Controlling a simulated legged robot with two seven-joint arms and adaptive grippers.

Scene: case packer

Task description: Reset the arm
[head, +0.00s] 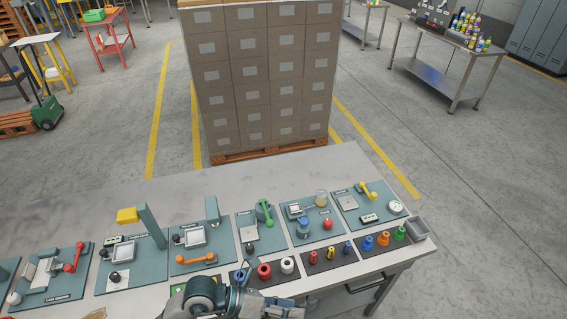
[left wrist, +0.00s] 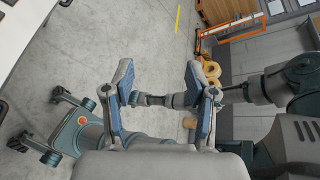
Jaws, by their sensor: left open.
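My left gripper (left wrist: 161,88) is open in the left wrist view, its two blue-grey finger pads wide apart with nothing between them. Behind the gap I see the grey floor and dark arm links of my own. In the head view my left arm (head: 203,293) shows at the bottom centre, in front of the table's near edge, cut off by the frame. I cannot make out my right gripper in either view.
A grey table (head: 150,190) carries several teal fixture boards (head: 133,266) and coloured parts, including a red ring (head: 264,271). A stack of brown boxes (head: 262,85) on a pallet stands behind it. The wrist view shows an orange rack (left wrist: 255,25) and open floor.

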